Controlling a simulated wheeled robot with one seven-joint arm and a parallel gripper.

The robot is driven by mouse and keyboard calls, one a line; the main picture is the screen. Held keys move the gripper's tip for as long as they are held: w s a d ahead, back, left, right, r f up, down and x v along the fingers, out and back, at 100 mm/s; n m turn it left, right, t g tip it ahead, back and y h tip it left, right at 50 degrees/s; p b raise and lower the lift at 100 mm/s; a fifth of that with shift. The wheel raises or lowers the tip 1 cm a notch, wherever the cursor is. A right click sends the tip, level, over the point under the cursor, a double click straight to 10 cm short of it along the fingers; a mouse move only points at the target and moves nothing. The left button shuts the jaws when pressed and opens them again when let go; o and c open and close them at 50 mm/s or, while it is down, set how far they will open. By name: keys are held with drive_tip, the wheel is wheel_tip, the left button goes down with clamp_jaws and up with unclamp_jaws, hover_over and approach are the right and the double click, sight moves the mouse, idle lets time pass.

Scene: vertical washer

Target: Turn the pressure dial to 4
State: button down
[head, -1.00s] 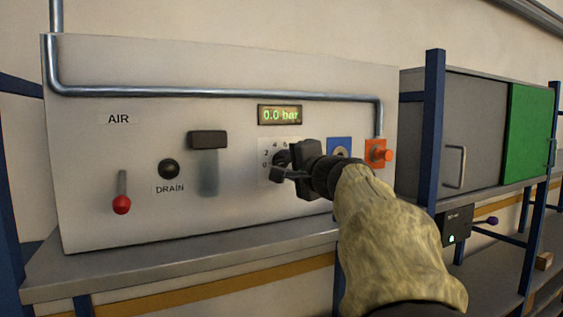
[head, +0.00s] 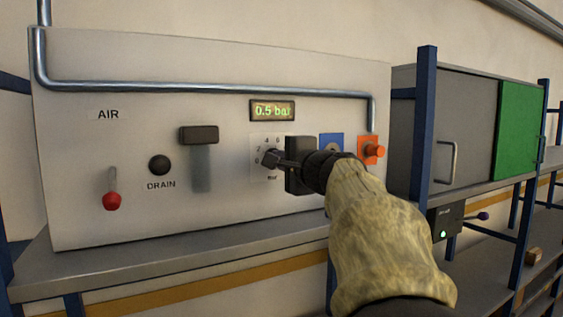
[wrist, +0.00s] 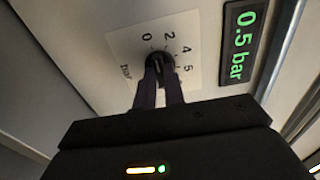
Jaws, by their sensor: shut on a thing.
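The pressure dial (wrist: 158,62) is a small dark knob on a white scale plate (wrist: 125,42) marked 0, 2, 4 and higher, with "bar" below. My gripper (head: 276,160) is at the dial on the panel, and its two fingers (wrist: 163,80) are closed around the knob in the wrist view. The fingers and knob overlap, so the knob's pointer is hard to make out. The green readout (head: 272,110) above the dial shows 0.5 bar, and it also reads 0.5 bar in the wrist view (wrist: 238,40).
Left of the dial are a dark slider block (head: 198,135), a black drain knob (head: 160,165) and a red-tipped air lever (head: 112,200). A blue plate (head: 331,143) and an orange button (head: 372,150) are close to the right. A pipe (head: 210,92) runs above.

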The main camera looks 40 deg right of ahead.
drive_tip(key=shift+f+m+p, duration=0.1)
drive_tip(key=shift+m+p, duration=0.45)
drive_tip(key=shift+m, duration=6.35)
drive_tip(key=c, duration=1.5)
unclamp_jaws()
